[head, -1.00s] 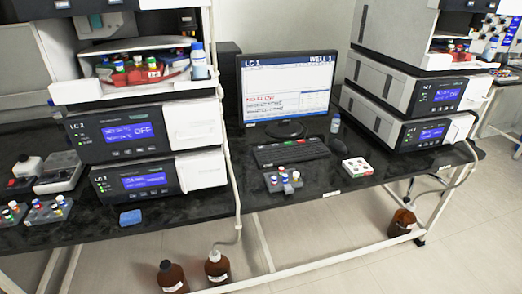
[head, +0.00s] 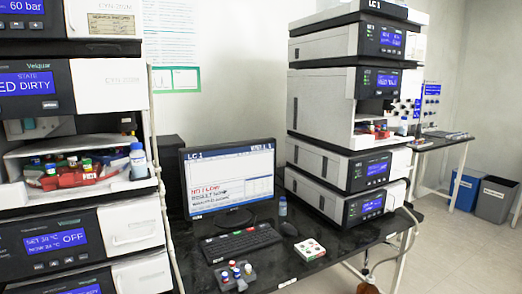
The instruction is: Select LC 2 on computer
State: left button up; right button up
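The computer monitor (head: 229,178) stands on the black bench between two instrument stacks. Its screen is on and the top left of its header reads "LC 1"; red text and smaller lines fill the lower left of the screen. The keyboard (head: 242,243) lies in front of the monitor and the dark mouse (head: 289,229) lies to the right of the keyboard. The right stack (head: 325,115) carries an "LC 1" label at its top. The left stack (head: 75,160) has displays reading "60 bar", "DIRTY" and "OFF". Neither of my grippers is in view.
A small vial rack (head: 235,277) and a white box with coloured dots (head: 309,249) lie near the bench's front edge. A small bottle (head: 283,206) stands right of the monitor. Blue (head: 466,190) and grey (head: 494,202) bins stand on the floor at far right.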

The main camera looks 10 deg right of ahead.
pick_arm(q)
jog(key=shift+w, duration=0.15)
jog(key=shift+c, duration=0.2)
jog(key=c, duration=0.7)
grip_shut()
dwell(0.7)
